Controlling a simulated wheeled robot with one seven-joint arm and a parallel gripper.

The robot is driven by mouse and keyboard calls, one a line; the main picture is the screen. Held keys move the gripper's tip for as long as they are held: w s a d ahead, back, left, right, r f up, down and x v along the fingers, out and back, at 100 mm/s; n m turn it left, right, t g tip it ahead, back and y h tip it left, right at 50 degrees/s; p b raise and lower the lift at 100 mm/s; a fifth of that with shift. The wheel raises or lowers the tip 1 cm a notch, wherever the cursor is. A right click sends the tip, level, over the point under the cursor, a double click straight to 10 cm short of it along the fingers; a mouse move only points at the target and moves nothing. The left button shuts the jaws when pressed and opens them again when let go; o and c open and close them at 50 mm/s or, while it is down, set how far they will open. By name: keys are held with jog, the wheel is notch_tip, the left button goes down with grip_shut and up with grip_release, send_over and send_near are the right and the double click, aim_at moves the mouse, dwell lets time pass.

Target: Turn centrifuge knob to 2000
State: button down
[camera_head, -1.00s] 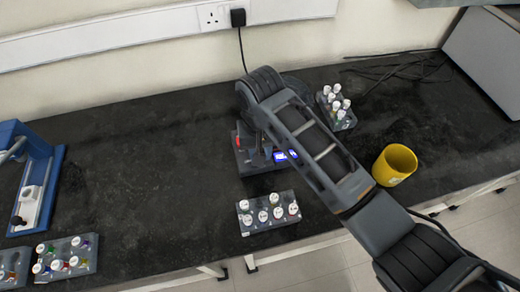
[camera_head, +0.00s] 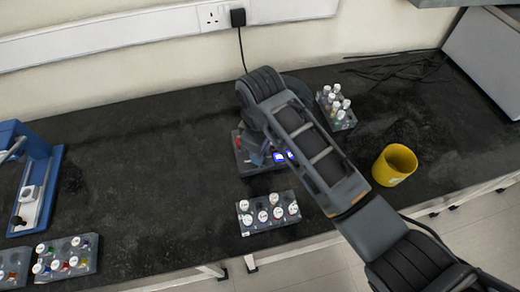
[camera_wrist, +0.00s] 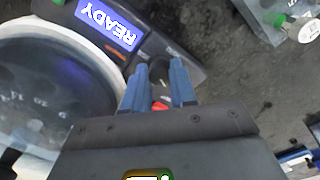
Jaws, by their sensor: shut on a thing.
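The centrifuge (camera_head: 243,162) sits on the dark bench, mostly hidden under my arm in the head view. In the wrist view its lit display (camera_wrist: 108,24) reads READY, upside down, beside the round clear lid (camera_wrist: 45,85). My gripper (camera_wrist: 160,72) has its blue fingers down at the control panel, shut on the dark knob (camera_wrist: 157,72) beside the display. The fingers cover most of the knob, so its pointer cannot be read. A red part (camera_wrist: 160,105) shows between the fingers. No speed number is legible.
A rack of vials (camera_head: 268,214) stands just in front of the centrifuge, another rack (camera_head: 338,112) behind to the right. A yellow cup (camera_head: 394,165) is right of my arm. A blue device (camera_head: 45,170) stands at left; the bench between is clear.

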jog(key=n, duration=0.5)
jog(key=shift+r, duration=0.1)
dwell(0.5)
jog(key=c, duration=0.9)
grip_release()
jog(key=shift+r+b, duration=0.45)
jog(key=shift+r, duration=3.4)
